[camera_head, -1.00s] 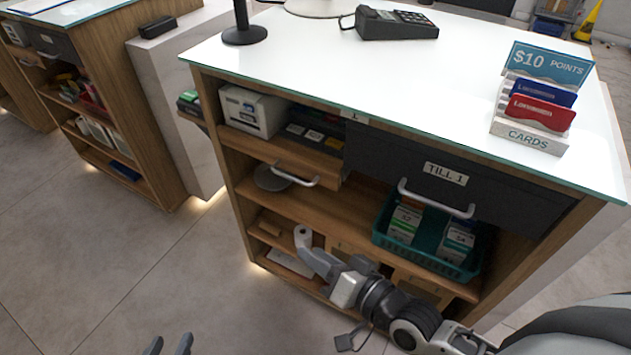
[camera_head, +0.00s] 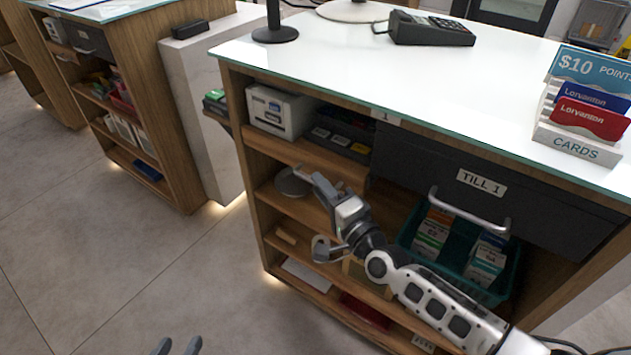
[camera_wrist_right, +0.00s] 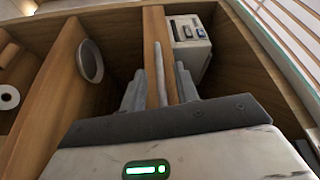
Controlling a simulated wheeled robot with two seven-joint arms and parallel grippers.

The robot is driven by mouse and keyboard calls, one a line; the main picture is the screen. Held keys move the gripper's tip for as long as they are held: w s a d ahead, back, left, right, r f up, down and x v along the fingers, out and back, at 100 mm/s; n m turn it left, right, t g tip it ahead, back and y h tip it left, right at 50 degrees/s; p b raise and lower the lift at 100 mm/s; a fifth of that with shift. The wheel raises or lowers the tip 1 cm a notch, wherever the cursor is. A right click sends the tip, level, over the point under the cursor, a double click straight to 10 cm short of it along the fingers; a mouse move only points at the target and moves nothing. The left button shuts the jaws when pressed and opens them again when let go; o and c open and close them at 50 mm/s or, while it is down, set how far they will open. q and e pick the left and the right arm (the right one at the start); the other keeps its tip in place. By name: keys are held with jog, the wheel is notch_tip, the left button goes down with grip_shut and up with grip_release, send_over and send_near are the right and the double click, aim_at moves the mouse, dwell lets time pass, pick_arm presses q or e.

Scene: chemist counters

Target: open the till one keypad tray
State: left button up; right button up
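The till one keypad tray (camera_head: 268,143) is a wooden pull-out board left of the dark TILL 1 drawer (camera_head: 405,158). Its front looks about flush with the counter. In the right wrist view the tray's wooden front edge (camera_wrist_right: 153,28) runs up the middle, with its grey bar handle (camera_wrist_right: 158,68) in front. My right gripper (camera_head: 316,181) is at the tray front; in its wrist view the fingers (camera_wrist_right: 159,92) stand apart on either side of the handle, with gaps visible. In the head view the gripper mostly hides the handle. My left gripper (camera_head: 177,347) is open and empty at the bottom edge.
A white printer (camera_head: 278,110) sits above the tray on the left. A round grey dish (camera_head: 292,183) is on the shelf below. A teal basket of boxes (camera_head: 408,236) stands below the drawer, whose handle (camera_head: 468,213) juts out. The floor at left is clear.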

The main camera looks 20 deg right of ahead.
jog(key=shift+x, duration=1.4)
grip_shut()
pick_arm(q)
jog(key=shift+r, duration=0.1)
pick_arm(e)
jog(key=shift+s, duration=0.1)
